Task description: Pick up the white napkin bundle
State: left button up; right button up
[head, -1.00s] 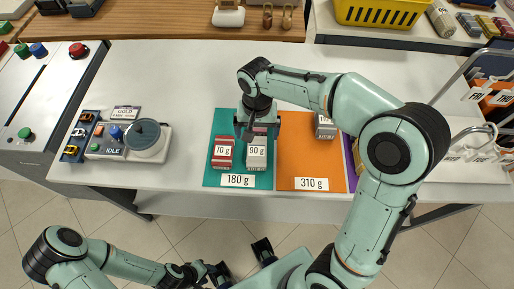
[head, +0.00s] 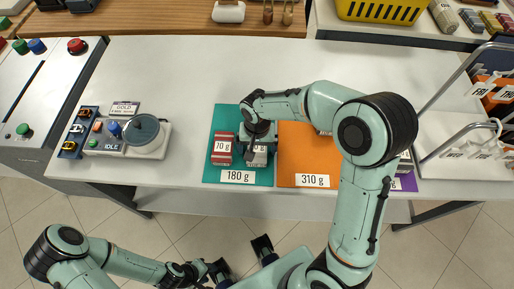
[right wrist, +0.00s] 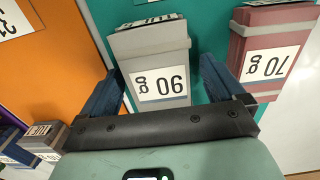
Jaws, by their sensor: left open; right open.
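The white napkin bundle is most likely the pale grey-white block labelled 90 g (head: 259,159), on the teal mat (head: 225,118). It fills the middle of the right wrist view (right wrist: 155,60). My right gripper (head: 258,140) is over it, partly hiding its top and label in the head view. In the right wrist view, the open blue fingers (right wrist: 160,90) stand on either side of the block, with small gaps visible. Whether they touch it is unclear. My left gripper (head: 240,262) is open and empty, low in front of the table.
A red block labelled 70 g (head: 222,150) stands close beside the pale one, near one finger. An orange mat (head: 300,150) lies to the right; my arm hides much there. A scale (head: 145,135) is on the left. The table's back strip is clear.

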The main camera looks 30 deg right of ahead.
jog(key=c, duration=1.1)
jog(key=shift+r, duration=0.15)
